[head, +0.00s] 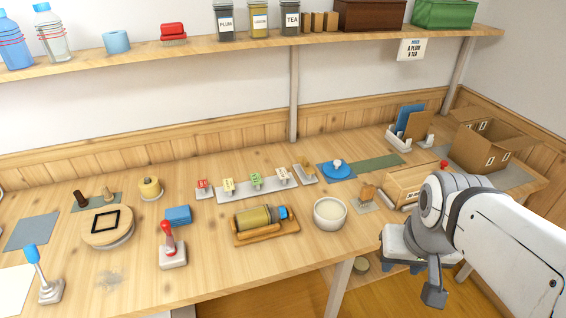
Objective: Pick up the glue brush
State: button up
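I cannot tell for sure which thing is the glue brush. A blue-tipped upright handle (32,254) leans a little in a grey stand (51,291) at the near left of the bench. A red-topped handle (166,229) stands on a pale block nearer the middle. My gripper (434,293) hangs at the lower right, off the bench's front edge and far from these things. Its fingers show from the side, so its opening is hidden. Nothing is seen held in it.
On the bench (120,262) are a jar lying in a wooden cradle (268,235), a white bowl (330,213), a round wooden stand (108,225) and a row of small tags (256,186). A shelf (200,46) with jars runs above. The front left has free room.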

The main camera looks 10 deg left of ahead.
aim_at(367, 193)
jog(key=k, duration=0.6)
jog(key=z, duration=0.35)
jog(key=i, duration=1.25)
jog(key=z, duration=0.4)
